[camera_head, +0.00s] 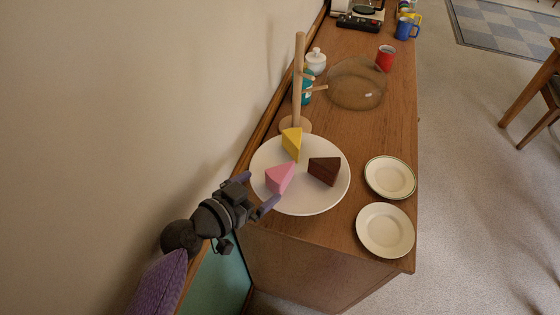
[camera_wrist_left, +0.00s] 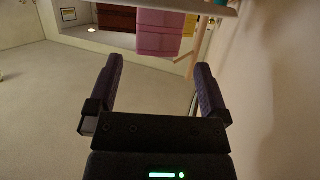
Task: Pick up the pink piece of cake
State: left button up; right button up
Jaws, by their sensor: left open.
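A pink piece of cake (camera_head: 280,178) sits on the near left part of a large white round plate (camera_head: 318,202). A yellow piece (camera_head: 292,143) and a dark brown piece (camera_head: 324,170) share the plate. My left gripper (camera_head: 256,191) is open at the plate's near left edge, just short of the pink cake and not holding it. In the left wrist view the pink cake (camera_wrist_left: 160,32) shows beyond the two open fingers (camera_wrist_left: 158,85), with the brown piece (camera_wrist_left: 115,18) beside it. My right gripper is not in view.
Two small plates (camera_head: 390,177) (camera_head: 385,230) lie at the right edge of the wooden top. A wooden peg stand (camera_head: 299,85) and a clear dome (camera_head: 356,84) stand behind the cakes. A red mug (camera_head: 385,58) is farther back. The wall is close on the left.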

aim_at(270, 181)
pick_arm(q)
jog(key=b+x, duration=0.1)
jog(key=x, duration=0.6)
jog(key=shift+f, duration=0.1)
jog(key=c, duration=0.6)
